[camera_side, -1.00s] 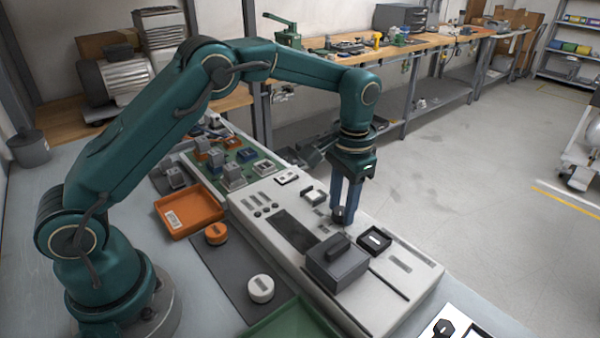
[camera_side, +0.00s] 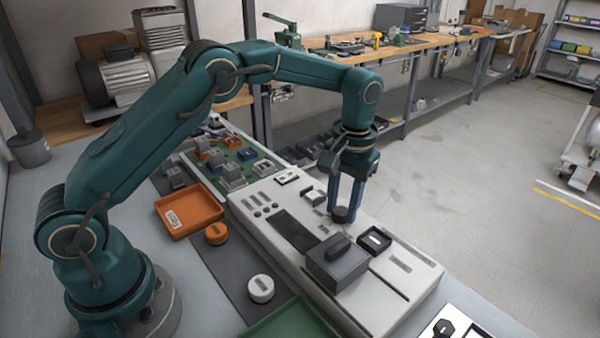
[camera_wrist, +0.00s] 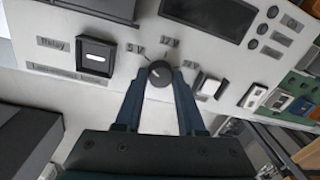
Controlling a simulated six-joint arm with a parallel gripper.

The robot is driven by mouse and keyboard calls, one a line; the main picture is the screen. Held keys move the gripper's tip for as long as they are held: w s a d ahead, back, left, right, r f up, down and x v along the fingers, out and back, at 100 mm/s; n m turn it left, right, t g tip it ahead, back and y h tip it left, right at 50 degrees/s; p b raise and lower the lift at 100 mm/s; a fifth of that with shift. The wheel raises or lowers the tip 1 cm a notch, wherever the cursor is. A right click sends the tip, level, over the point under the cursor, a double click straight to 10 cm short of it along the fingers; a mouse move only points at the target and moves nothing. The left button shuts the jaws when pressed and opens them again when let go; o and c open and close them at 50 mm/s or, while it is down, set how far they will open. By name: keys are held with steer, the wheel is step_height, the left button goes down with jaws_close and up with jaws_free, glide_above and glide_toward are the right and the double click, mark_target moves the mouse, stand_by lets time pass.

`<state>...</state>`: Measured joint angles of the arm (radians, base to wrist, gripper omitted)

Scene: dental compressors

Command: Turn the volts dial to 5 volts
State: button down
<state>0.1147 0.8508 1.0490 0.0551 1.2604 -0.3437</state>
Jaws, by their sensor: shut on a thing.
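The volts dial (camera_wrist: 158,76) is a round dark knob on the pale panel (camera_wrist: 112,20). Labels reading 5 V (camera_wrist: 135,48), 12 V (camera_wrist: 169,42) and what looks like 24 V (camera_wrist: 190,64) sit around it. The dial carries a small pale mark, seemingly toward the upper left on the 5 V side; its exact aim is too small to tell. My gripper (camera_wrist: 158,82) has its two blue fingers shut on the dial, one on each side. In the side view my gripper (camera_side: 344,208) points straight down onto the dial (camera_side: 340,216).
A black-framed relay switch (camera_wrist: 96,57) lies left of the dial in the wrist view. In the side view a dark grey box (camera_side: 338,262) stands close in front. An orange tray (camera_side: 190,210) and two round knobs lie left of the panel. Open floor lies to the right.

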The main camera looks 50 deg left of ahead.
mark_target(343, 210)
steer(key=c, duration=0.5)
jaws_free()
steer(key=shift+r, duration=0.1)
steer(key=shift+d+r, duration=0.15)
steer(key=shift+r, duration=2.35)
